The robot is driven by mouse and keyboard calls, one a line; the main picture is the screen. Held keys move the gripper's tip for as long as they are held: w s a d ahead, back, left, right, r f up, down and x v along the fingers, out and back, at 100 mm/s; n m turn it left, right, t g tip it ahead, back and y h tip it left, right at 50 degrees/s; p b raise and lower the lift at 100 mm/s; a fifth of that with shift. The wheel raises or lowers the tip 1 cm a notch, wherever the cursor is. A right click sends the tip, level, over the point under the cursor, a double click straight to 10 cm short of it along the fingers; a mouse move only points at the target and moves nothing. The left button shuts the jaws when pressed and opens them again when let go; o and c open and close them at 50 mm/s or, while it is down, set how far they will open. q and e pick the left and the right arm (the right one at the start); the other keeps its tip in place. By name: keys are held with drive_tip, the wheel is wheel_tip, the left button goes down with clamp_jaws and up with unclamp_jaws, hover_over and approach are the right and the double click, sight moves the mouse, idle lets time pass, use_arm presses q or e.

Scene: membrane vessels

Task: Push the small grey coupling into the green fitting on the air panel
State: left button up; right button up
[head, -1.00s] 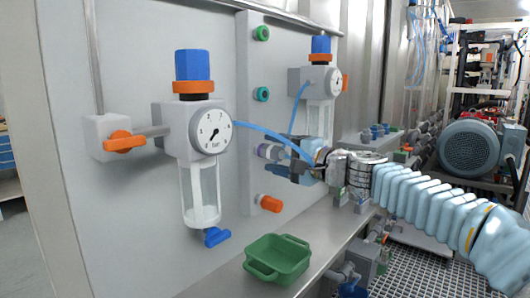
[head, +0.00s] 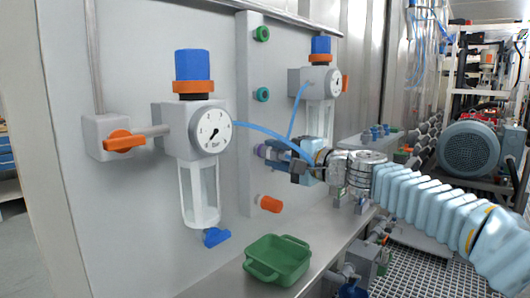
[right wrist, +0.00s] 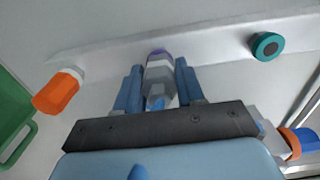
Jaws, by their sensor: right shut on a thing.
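A green fitting (head: 262,34) sits at the top of the pale strip on the air panel, with a teal fitting (head: 263,95) below it. My right gripper (head: 275,150) is at the strip, below both, in front of a purple fitting (head: 260,151). In the right wrist view its blue fingers (right wrist: 158,82) are shut on the small grey coupling (right wrist: 158,70), which points at the purple fitting (right wrist: 158,52). I cannot tell whether coupling and purple fitting touch or are joined. My left gripper is out of view.
An orange fitting (head: 270,204) is below the gripper on the strip. A left gauge unit (head: 195,130) and a right gauge unit (head: 318,85) flank the strip. A green tray (head: 277,260) stands on the ledge below.

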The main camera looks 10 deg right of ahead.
sight(286, 156)
drive_tip(key=shift+s+d, duration=0.15)
clamp_jaws()
drive_tip(key=shift+b+v, duration=1.25)
drive_tip(key=shift+v, duration=1.55)
